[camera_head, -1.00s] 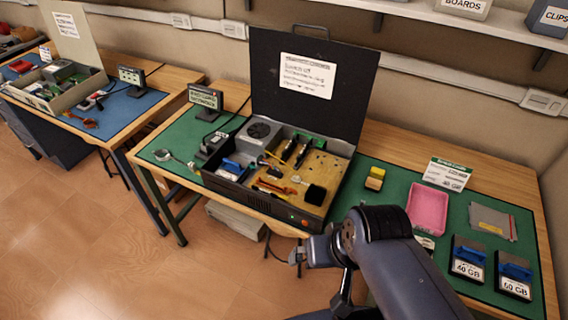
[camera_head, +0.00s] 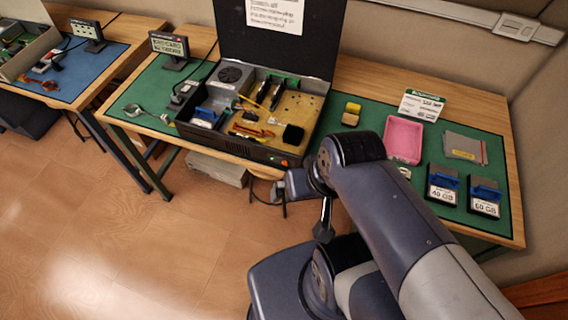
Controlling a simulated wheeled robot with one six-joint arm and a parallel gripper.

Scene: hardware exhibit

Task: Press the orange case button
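The black computer case (camera_head: 240,149) lies open on the green mat, its lid raised at the back. A small orange lit button (camera_head: 284,163) shows on the right end of its front panel. My gripper (camera_head: 277,191) is at the end of my dark arm, just in front of and below that end of the case in the picture. I see a small gap between it and the button. The fingers are small and seen edge-on, so I cannot tell whether they are open or shut.
A pink tray (camera_head: 403,139), a yellow sponge-like block (camera_head: 351,114) and two labelled drives (camera_head: 442,185) lie right of the case. Display signs (camera_head: 169,45) stand at the left. A second bench (camera_head: 58,80) is at far left. Floor in front is clear.

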